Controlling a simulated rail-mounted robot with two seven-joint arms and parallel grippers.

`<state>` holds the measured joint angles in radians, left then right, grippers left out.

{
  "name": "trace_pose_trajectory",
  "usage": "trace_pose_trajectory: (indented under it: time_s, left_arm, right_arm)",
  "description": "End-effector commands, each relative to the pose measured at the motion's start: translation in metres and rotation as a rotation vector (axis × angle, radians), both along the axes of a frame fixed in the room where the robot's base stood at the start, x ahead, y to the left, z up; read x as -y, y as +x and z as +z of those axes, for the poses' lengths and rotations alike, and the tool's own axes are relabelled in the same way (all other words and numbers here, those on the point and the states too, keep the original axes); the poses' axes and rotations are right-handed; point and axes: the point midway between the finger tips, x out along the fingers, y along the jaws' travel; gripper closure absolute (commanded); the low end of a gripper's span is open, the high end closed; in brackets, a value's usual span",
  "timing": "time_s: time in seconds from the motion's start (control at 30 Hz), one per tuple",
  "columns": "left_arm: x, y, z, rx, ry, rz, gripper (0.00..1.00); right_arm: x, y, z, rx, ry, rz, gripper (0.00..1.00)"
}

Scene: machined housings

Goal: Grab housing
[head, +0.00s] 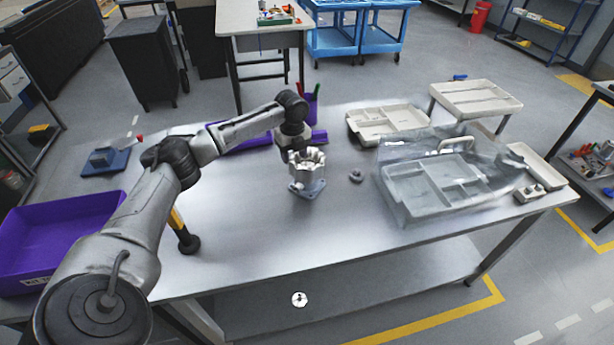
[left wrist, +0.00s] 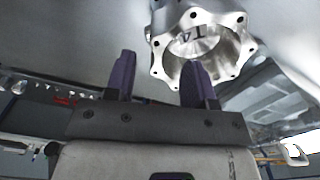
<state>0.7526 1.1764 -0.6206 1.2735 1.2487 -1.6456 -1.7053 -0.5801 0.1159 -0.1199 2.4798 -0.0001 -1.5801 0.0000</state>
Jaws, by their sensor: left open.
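The housing (head: 307,174) is a silver machined part with a scalloped flange and an open top. It stands upright on the metal table near the middle in the head view. In the left wrist view the housing (left wrist: 205,17) shows its round bore with "T4" marked inside. My left gripper (head: 294,150) is just above and behind the housing in the head view. In the left wrist view my left gripper (left wrist: 158,78) is open, its two dark fingers apart with nothing between them. One finger overlaps the bore's edge; I cannot tell whether it touches. My right gripper is not in view.
A small grey ring-like part (head: 356,176) lies right of the housing. A clear bag with a grey divided tray (head: 437,207) lies farther right, with another tray (head: 372,126) behind. A purple bin (head: 55,235) is at the left. The table's front middle is clear.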

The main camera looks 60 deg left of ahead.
Motion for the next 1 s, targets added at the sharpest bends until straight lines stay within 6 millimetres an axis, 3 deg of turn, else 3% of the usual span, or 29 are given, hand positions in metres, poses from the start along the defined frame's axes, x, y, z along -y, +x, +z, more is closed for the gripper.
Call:
trace_pose_trajectory:
  time_s: [0.37,0.7,1.0]
  left_arm:
    - [0.0,-0.001,-0.018,-0.001,0.0,0.001,0.5]
    - [0.0,-0.002,-0.059,-0.002,0.001,0.002,0.5]
    - [0.0,-0.002,-0.063,0.0,0.001,0.002,0.52]
  right_arm:
    - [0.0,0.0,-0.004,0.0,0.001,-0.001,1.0]
    - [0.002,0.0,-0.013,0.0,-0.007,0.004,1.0]
    - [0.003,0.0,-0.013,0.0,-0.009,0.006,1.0]
